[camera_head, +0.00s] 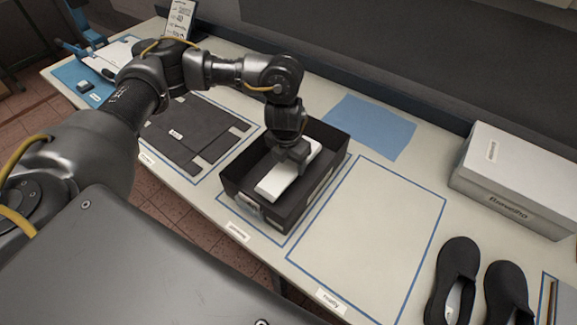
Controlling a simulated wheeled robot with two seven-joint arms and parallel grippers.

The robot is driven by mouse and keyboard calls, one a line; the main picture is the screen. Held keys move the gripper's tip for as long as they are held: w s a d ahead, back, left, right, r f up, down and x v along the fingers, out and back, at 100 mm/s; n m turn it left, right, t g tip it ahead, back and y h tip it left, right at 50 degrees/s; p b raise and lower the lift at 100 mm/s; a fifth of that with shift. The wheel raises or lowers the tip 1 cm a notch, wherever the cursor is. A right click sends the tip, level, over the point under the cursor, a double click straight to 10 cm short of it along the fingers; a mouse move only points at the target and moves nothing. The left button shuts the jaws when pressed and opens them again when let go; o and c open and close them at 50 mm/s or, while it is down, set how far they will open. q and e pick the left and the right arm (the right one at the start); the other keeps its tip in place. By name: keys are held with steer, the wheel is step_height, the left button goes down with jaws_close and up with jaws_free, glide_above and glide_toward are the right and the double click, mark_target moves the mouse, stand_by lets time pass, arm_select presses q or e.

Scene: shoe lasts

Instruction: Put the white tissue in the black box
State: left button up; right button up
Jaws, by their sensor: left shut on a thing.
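The white tissue (276,182) is a flat white pad in the black box (318,192), seen in the head view; it lies at a slant inside the walls. The black box is open at the top and stands on the table within a blue outline. My left gripper (290,160) reaches down into the box from above and is shut on the tissue near its upper part. The gripper hides part of the tissue, and I cannot tell whether the tissue rests on the box floor. My right gripper is not in view.
A dark flat panel (190,135) lies left of the box. A blue sheet (368,127) lies behind it. An empty outlined area (370,235) is to the right. A grey shoebox (515,180) and black shoes (455,280) stand at the far right.

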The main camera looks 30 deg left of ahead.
mark_target(288, 168)
arm_select(q)
steer(key=shift+w+a+f, duration=0.15)
steer(key=shift+w+f, duration=0.05)
steer(key=shift+f, duration=0.2)
steer(key=shift+w+a+f, duration=0.15)
steer(key=shift+a+f, duration=0.15)
steer(key=shift+f, duration=0.1)
step_height(288, 168, down, 3)
steer(key=shift+r, duration=0.1)
steer(key=shift+w, duration=0.1)
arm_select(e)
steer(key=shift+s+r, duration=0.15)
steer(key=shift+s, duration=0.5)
